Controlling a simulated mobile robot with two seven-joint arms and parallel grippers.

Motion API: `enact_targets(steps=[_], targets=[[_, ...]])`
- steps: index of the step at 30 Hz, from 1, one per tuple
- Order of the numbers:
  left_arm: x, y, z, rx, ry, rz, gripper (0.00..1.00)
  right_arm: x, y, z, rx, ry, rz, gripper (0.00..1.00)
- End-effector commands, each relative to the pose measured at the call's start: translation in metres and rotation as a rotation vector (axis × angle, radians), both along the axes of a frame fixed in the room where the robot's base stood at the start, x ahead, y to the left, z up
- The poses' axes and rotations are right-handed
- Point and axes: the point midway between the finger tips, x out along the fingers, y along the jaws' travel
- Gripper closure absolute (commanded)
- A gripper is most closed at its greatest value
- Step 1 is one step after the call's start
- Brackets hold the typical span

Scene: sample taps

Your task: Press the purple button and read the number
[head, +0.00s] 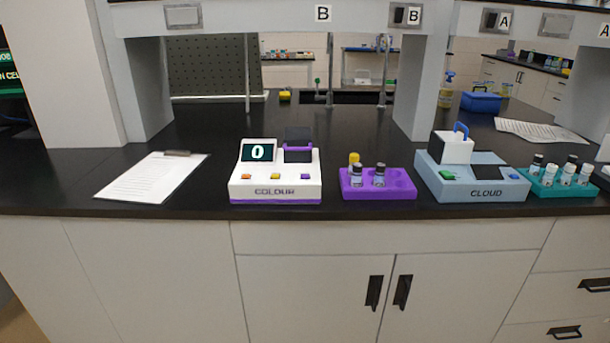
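A white instrument labelled COLOUR (275,192) with a purple base strip stands near the front edge of the black bench in the head view. Its tilted dark display (258,151) shows 0. Three small buttons sit on its sloped front: an orange one (246,176) at left, a yellow one (275,176) in the middle and a purple button (305,176) at right. A dark lid with a purple edge (298,146) stands behind the buttons at right. Neither of my grippers is in view.
A clipboard (150,181) lies left of the instrument. Right of it stand a purple rack (395,190) with several vials, a blue-grey CLOUD instrument (460,188) and a teal rack (560,189) with vials. A shelf frame with uprights stands over the bench behind them.

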Motion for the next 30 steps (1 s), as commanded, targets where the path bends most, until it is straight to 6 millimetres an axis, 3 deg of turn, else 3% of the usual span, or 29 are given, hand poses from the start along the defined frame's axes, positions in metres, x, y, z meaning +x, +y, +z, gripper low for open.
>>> enact_targets(steps=[2, 13, 30], targets=[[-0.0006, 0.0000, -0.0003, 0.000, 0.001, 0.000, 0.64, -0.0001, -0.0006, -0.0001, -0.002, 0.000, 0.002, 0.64], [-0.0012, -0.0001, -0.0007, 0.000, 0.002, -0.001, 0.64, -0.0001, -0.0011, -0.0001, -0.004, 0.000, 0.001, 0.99], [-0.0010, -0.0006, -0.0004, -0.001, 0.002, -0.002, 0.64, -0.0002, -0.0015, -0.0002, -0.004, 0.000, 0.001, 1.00]])
